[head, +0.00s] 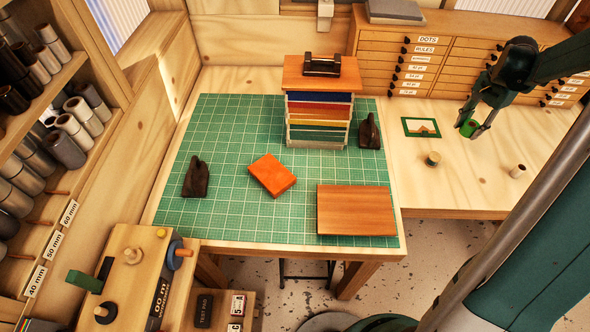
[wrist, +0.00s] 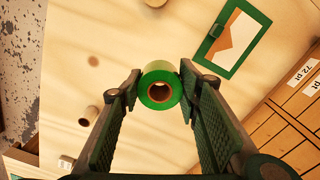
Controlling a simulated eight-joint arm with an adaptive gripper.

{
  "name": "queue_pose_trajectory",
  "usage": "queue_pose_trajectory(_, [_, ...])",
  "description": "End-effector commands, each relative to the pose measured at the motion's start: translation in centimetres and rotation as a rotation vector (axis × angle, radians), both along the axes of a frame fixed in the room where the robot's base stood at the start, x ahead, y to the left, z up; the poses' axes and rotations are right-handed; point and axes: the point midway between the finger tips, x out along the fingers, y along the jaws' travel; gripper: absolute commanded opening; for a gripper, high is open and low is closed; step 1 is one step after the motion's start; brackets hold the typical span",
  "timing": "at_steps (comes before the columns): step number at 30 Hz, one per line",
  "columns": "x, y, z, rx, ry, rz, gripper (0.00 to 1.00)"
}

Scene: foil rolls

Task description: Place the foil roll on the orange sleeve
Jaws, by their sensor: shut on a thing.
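The green foil roll (head: 467,128) is held between the fingertips of my gripper (head: 476,127), above the right-hand table. In the wrist view the green roll (wrist: 160,88) shows its round end with a brown core, between the two fingers (wrist: 160,82). The gripper is shut on it. A flat orange block (head: 272,175), which looks like the orange sleeve, lies tilted on the green cutting mat (head: 235,130), well to the left of my gripper. Nothing lies on top of it. The wrist view does not show it.
A stack of coloured sleeves (head: 318,115) under a wooden board stands behind the orange block. Dark iron weights (head: 196,178) (head: 370,131) and a wooden board (head: 355,210) flank it.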

Motion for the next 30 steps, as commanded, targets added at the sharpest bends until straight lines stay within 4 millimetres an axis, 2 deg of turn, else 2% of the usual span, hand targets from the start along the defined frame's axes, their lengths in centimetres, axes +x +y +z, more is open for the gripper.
queue_pose_trajectory(14, [-0.3, 12.8, 1.2, 0.0, 0.0, 0.356, 0.2])
queue_pose_trajectory(23, [-1.8, 20.8, 1.7, 0.0, 0.0, 0.597, 0.2])
queue_pose_trajectory(30, [-3.8, 26.9, 2.0, 0.0, 0.0, 0.79, 0.2])
